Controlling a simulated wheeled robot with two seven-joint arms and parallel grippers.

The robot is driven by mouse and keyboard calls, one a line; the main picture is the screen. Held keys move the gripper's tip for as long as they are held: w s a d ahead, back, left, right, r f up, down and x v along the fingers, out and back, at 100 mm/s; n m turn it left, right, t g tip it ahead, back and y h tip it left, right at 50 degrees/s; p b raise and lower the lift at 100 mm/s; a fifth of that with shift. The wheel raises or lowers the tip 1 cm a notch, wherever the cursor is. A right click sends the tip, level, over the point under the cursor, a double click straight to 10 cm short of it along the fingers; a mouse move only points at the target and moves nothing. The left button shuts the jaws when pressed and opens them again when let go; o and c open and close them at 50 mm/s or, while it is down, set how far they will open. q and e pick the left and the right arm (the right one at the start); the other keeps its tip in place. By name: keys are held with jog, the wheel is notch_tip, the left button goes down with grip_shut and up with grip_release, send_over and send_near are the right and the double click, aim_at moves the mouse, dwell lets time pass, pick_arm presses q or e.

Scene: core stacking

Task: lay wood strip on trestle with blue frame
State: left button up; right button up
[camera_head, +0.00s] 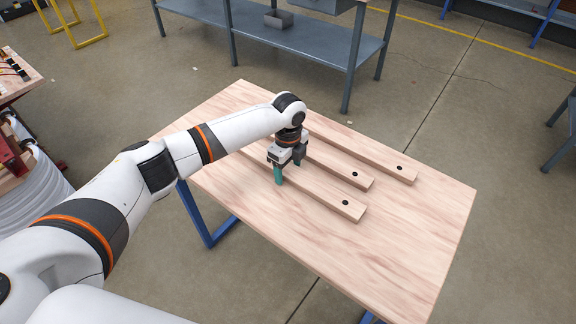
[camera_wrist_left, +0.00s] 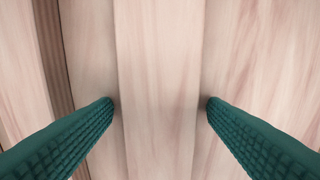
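Three pale wood strips lie side by side on a wood-topped table with blue legs (camera_head: 420,235): a near one (camera_head: 325,194), a middle one (camera_head: 345,172) and a far one (camera_head: 375,155). My right gripper is not in view.
A grey metal shelf bench (camera_head: 310,35) with a small grey box (camera_head: 278,19) stands behind the table. A wooden surface with dark items (camera_head: 15,70) is at the far left. The table's right and front parts are clear.

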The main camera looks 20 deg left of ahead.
aim_at(288, 169)
pick_arm(q)
notch_tip(288, 169, up, 12)
jog(key=shift+r, duration=0.15)
dwell(0.5)
dwell(0.4)
